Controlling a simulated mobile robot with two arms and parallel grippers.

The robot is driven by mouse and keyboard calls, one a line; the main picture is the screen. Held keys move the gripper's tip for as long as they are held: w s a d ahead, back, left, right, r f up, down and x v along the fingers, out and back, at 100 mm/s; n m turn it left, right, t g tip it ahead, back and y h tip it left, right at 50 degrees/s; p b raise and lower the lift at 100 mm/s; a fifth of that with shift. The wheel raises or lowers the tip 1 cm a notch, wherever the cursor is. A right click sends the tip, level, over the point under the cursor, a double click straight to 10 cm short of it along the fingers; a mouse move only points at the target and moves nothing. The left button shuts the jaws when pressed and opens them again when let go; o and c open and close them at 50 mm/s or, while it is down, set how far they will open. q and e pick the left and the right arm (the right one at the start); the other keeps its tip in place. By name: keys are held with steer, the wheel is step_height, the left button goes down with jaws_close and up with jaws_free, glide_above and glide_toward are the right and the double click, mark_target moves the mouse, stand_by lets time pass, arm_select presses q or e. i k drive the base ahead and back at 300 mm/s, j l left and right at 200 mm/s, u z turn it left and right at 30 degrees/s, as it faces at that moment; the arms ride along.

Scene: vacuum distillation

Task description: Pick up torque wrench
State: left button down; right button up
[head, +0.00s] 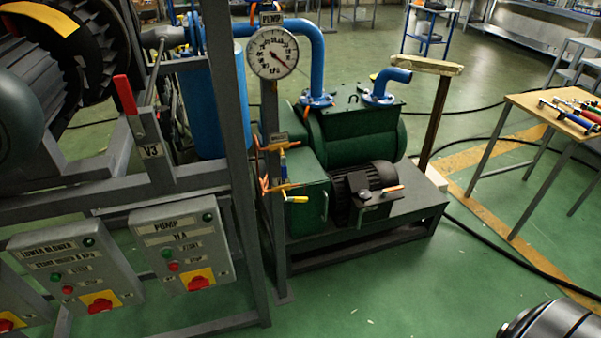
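Several hand tools (575,115) lie on the wooden-topped table (524,101) at the right edge of the head view. Some have red, blue or dark handles and shiny metal shafts. They are too small and far off to tell which one is the torque wrench. Neither of my grippers is in view.
A green pump (358,134) with a black motor stands on a grey frame in the middle. A rack with control boxes (181,245) fills the left. Black cables (505,254) cross the green floor. A dark, rounded object (552,322) shows bottom right.

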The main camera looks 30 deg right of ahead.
mark_target(555, 100)
steer(key=i+l+z, duration=0.1)
steer(key=l, duration=0.25)
steer(key=i+l+z, duration=0.1)
steer(key=l, duration=0.25)
steer(key=i+l+z, duration=0.1)
steer(key=l, duration=0.25)
steer(key=i+z, duration=0.1)
steer(key=z, duration=2.05)
steer(key=i+l, duration=0.1)
steer(key=i, duration=0.15)
